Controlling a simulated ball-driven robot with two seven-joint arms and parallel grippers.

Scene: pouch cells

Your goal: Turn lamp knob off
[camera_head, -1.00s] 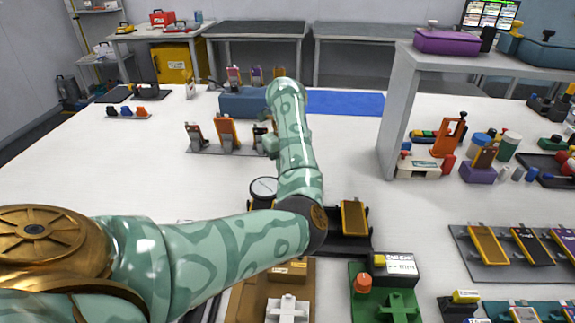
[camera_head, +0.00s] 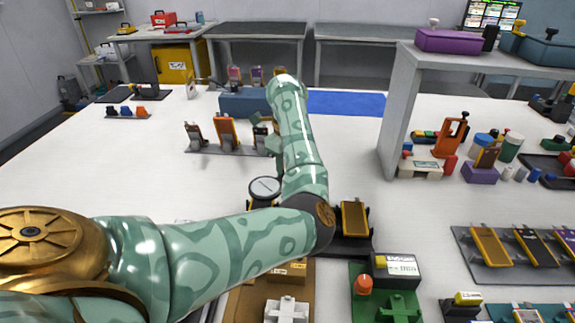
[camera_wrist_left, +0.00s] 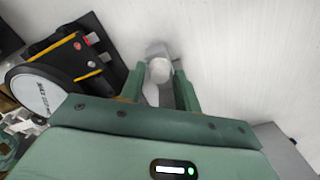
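A pale round knob (camera_wrist_left: 159,71) shows in the left wrist view, with a grey part behind it and a light strip below it. I cannot tell how these parts join. My left gripper (camera_wrist_left: 159,76) has its two green fingers apart, one on each side of the knob. I cannot tell whether they touch it. In the head view my green left arm reaches away over the white table and hides most of the gripper. No lamp can be made out clearly there. My right gripper is not in view.
A round dial (camera_head: 265,187) and a yellow cell on a dark base (camera_head: 354,218) flank my arm. A row of small stands (camera_head: 225,133) is left of it. A blue box (camera_head: 240,103) lies behind. A grey raised shelf (camera_head: 403,100) stands right.

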